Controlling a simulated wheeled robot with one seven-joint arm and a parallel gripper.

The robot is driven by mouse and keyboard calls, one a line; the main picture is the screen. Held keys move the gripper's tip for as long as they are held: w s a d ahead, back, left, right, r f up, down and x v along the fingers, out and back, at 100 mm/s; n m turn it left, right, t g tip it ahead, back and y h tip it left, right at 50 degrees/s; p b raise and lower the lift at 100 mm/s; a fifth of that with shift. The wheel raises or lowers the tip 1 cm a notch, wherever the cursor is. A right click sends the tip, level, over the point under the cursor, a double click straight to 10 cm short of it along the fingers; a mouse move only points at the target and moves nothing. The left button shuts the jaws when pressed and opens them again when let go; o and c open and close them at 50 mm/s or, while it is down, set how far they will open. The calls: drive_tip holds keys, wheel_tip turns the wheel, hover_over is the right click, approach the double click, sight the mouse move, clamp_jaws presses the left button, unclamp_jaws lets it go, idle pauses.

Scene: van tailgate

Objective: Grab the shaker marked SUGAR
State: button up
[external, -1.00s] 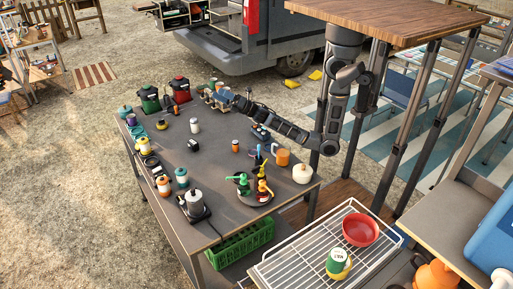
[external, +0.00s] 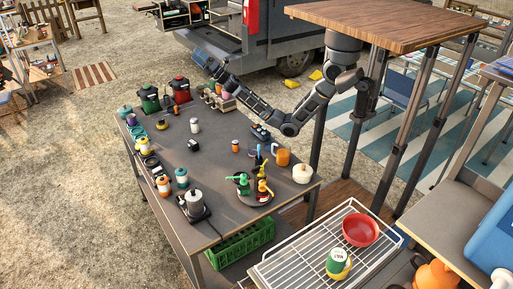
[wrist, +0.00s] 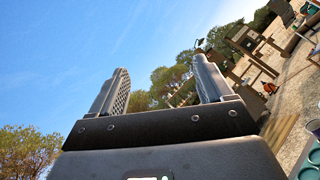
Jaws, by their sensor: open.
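I cannot pick out a SUGAR marking on any container; the lettering is too small. Candidates on the dark table (external: 215,165) include a white-topped jar (external: 195,125), a yellow jar (external: 144,145), an orange one (external: 163,184) and a teal-topped one (external: 182,177). A small cluster of containers (external: 224,99) stands at the table's back edge. My gripper (external: 198,57) is raised above and behind that cluster, apart from everything. In the wrist view my gripper (wrist: 160,80) is open and empty, its two fingers spread against sky and trees.
Green (external: 149,98) and red (external: 180,89) containers stand at the table's back left. Colourful pump bottles on a round tray (external: 256,199), an orange mug (external: 282,156) and a white pot (external: 302,173) crowd the right. A wire rack (external: 300,255) holds a red bowl (external: 360,230).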

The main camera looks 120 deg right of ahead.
drive_tip(key=w+d+f+n+t+y+b, duration=0.1)
drive_tip(key=w+d+f+n+t+y, duration=0.1)
drive_tip(key=w+f+n+y, duration=0.4)
drive_tip(key=n+g+y+b, duration=0.2)
drive_tip(key=n, duration=0.3)
hover_over(191, 120)
drive_tip(key=w+a, duration=0.2)
drive_tip(key=a, duration=0.1)
wheel_tip(191, 120, down, 18)
drive_tip(key=s+f+n, duration=0.1)
drive_tip(key=s+f, duration=0.1)
drive_tip(key=f, duration=0.3)
drive_tip(key=s+d+f+n+g+y, duration=0.1)
drive_tip(key=s+f, duration=0.1)
drive_tip(key=f, duration=0.3)
drive_tip(key=s+f+n, duration=0.1)
drive_tip(key=s+f, duration=0.1)
drive_tip(key=f, duration=0.3)
drive_tip(key=shift+s+d+f+g+y, duration=0.25)
drive_tip(key=shift+s+f+g+y, duration=0.05)
drive_tip(key=shift+f+g+y, duration=0.1)
drive_tip(key=shift+w+a+f+b, duration=0.1)
drive_tip(key=shift+w+f+b, duration=0.1)
drive_tip(key=shift+b, duration=0.15)
drive_tip(key=b+x, duration=0.2)
drive_tip(key=x, duration=0.1)
drive_tip(key=shift+w, duration=0.3)
drive_tip(key=shift+w+d+r, duration=0.1)
drive_tip(key=shift+w+d, duration=0.3)
drive_tip(key=shift+d, duration=0.05)
